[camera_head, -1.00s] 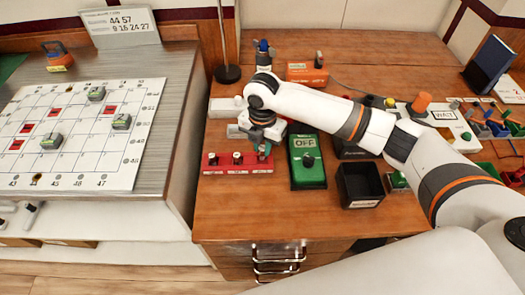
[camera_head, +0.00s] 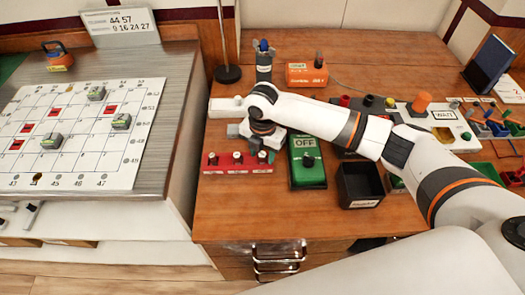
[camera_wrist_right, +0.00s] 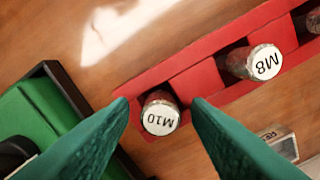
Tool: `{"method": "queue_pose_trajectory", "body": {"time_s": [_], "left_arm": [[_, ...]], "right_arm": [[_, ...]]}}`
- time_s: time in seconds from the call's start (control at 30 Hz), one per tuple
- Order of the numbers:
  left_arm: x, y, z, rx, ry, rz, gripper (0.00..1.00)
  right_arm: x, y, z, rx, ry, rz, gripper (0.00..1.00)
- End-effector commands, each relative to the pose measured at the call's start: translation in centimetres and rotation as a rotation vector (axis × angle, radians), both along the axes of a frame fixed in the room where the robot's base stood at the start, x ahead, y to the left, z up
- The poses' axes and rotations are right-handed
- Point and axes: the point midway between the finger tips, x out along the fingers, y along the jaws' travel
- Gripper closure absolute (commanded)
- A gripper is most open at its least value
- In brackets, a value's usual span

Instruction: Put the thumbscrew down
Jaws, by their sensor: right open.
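A red rack (camera_head: 222,170) lies on the wooden desk and holds three silver-topped thumbscrews in a row. The right-end one (camera_head: 262,157) sits in the rack below my right gripper (camera_head: 263,146). In the right wrist view, this thumbscrew (camera_wrist_right: 160,117), marked M10, stands in its slot of the rack (camera_wrist_right: 195,82). My green fingertips (camera_wrist_right: 161,102) are apart, one on each side of its top, with gaps showing. Another thumbscrew (camera_wrist_right: 263,62), marked M8, sits in the neighbouring slot. My left gripper is not in view.
A green box marked OFF (camera_head: 308,172) stands close to the right of the rack, and a black bin (camera_head: 360,183) is beyond it. A pale bar (camera_head: 225,106) lies behind my gripper. The desk in front of the rack (camera_head: 235,205) is clear.

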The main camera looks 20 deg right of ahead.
Motion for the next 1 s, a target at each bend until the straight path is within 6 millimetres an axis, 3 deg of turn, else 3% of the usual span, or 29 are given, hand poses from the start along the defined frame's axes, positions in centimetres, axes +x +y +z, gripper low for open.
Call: {"method": "queue_pose_trajectory", "body": {"time_s": [0.17,0.63,0.8,1.0], "left_arm": [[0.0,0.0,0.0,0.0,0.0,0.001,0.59],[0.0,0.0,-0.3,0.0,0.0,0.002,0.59],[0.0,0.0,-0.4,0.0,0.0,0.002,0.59],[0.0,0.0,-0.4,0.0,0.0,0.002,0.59]], "right_arm": [[0.1,0.0,1.3,0.001,-0.003,-0.001,0.56],[0.1,0.0,10.6,0.001,-0.004,0.0,0.56],[0.1,0.0,12.1,0.001,-0.001,-0.002,0.56],[0.0,0.0,12.3,0.0,0.0,-0.001,0.56]]}}
